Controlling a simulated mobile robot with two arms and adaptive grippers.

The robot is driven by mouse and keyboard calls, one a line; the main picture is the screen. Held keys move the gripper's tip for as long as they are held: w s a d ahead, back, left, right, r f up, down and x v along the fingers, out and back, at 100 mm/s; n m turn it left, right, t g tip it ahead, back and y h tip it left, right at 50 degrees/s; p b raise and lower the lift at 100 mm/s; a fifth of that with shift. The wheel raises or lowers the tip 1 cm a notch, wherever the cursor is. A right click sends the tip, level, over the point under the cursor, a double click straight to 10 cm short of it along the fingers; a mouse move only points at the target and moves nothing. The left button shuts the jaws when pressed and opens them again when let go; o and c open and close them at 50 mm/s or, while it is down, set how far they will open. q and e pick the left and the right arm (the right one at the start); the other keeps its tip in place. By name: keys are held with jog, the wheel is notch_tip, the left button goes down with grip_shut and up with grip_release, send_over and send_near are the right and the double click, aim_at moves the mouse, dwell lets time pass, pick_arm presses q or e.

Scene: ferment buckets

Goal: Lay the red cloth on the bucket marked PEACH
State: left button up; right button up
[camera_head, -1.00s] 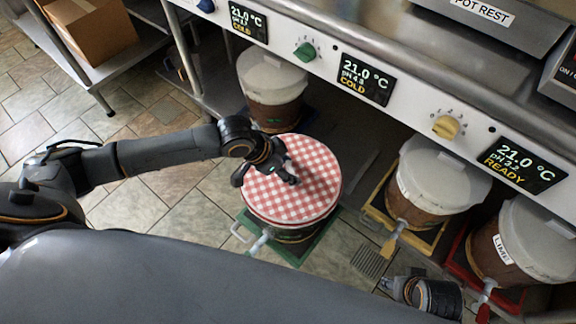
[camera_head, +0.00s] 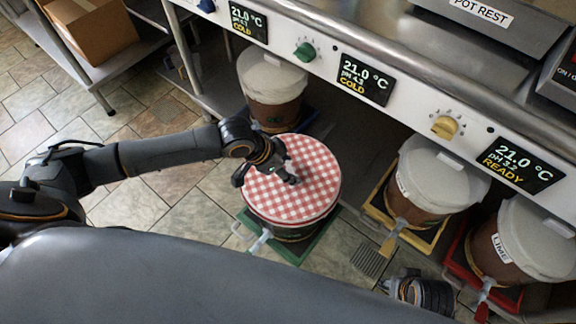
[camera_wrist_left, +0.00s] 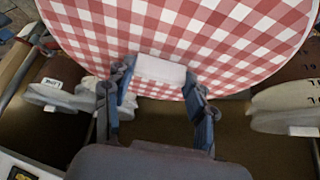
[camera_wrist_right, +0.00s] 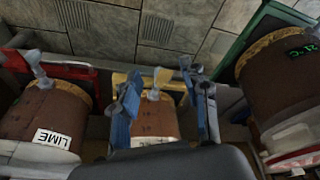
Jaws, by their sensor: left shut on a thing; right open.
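The red-and-white checked cloth (camera_head: 310,190) is spread flat and round over the top of a bucket (camera_head: 290,232) on a green base. Whether it rests fully on the lid I cannot tell. My left gripper (camera_head: 290,176) is over the cloth's left half, shut on its white grip block (camera_wrist_left: 160,70), which shows between the fingers in the left wrist view. No PEACH label is readable; the covered bucket's front is mostly hidden. My right gripper (camera_wrist_right: 162,78) is open and empty, in front of the bucket on the yellow base (camera_wrist_right: 155,122).
A bucket marked LIME (camera_head: 500,248) stands on a red base at the right. Another white-lidded bucket (camera_head: 272,95) stands behind the cloth. The counter (camera_head: 400,90) with dials and displays overhangs the row. Tiled floor (camera_head: 150,205) is open at the left. A floor drain (camera_head: 369,262) lies at the front.

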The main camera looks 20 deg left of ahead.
jog(key=shift+w, duration=0.2)
dwell(0.5)
jog(key=shift+s+f, duration=0.1)
jog(key=shift+f, duration=0.4)
jog(key=shift+f, duration=0.15)
jog(key=shift+f, duration=0.1)
pick_arm(q)
jog(key=shift+p, duration=0.45)
pick_arm(e)
jog(key=shift+s+f, duration=0.2)
jog(key=shift+f, duration=0.45)
jog(key=shift+f, duration=0.1)
jog(key=shift+s+f, duration=0.15)
jog(key=shift+f, duration=0.1)
